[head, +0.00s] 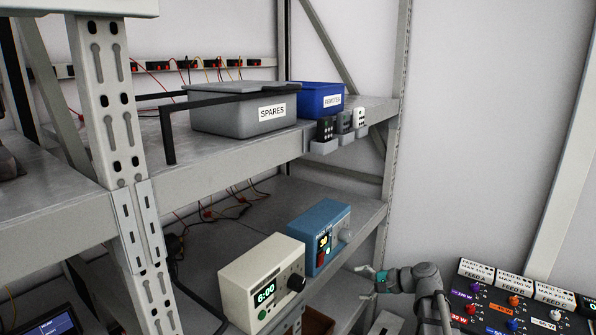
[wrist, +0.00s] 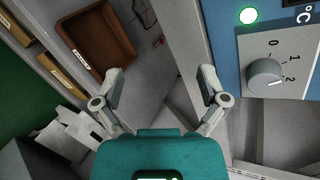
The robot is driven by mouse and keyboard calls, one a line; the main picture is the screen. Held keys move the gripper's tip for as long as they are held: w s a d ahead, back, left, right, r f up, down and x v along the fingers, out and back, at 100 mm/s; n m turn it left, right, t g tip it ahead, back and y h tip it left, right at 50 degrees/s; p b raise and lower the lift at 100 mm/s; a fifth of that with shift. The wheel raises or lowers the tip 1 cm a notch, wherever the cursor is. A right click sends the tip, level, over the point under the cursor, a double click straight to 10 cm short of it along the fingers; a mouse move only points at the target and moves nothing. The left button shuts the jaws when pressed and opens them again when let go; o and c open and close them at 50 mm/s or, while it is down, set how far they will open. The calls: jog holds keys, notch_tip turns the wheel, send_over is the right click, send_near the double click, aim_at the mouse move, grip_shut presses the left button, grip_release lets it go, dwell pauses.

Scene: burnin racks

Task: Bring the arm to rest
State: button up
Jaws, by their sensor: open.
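My gripper (head: 368,284) is in the lower right of the head view, in front of the rack's lower shelf and right of the blue device (head: 320,236). Its two fingers are spread wide in the wrist view (wrist: 162,82), with nothing between them. The blue device, with a grey knob, also shows close by on the right of the wrist view (wrist: 225,35). My gripper seems apart from it. My arm reaches in from the lower right, bent at a grey joint.
A cream device (head: 262,280) reading 6:00 stands beside the blue one. Above are a grey SPARES bin (head: 245,110), a blue bin (head: 320,99) and small remotes (head: 342,124). A feed panel (head: 520,300) is at lower right. A brown tray (wrist: 97,38) lies below.

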jog(key=s+f+n+g+h, duration=0.3)
jog(key=s+f+n+h, duration=0.2)
jog(key=s, duration=0.3)
jog(key=s+a+f+n+g+h, duration=0.1)
jog(key=s+f+n+g+h, duration=0.2)
jog(key=s+f+n+h, duration=0.2)
jog(key=s+f+h, duration=0.1)
jog(key=s, duration=0.2)
jog(key=shift+s+a+h, duration=0.15)
jog(key=shift+s+h, duration=0.2)
jog(key=shift+h, duration=0.05)
dwell(1.3)
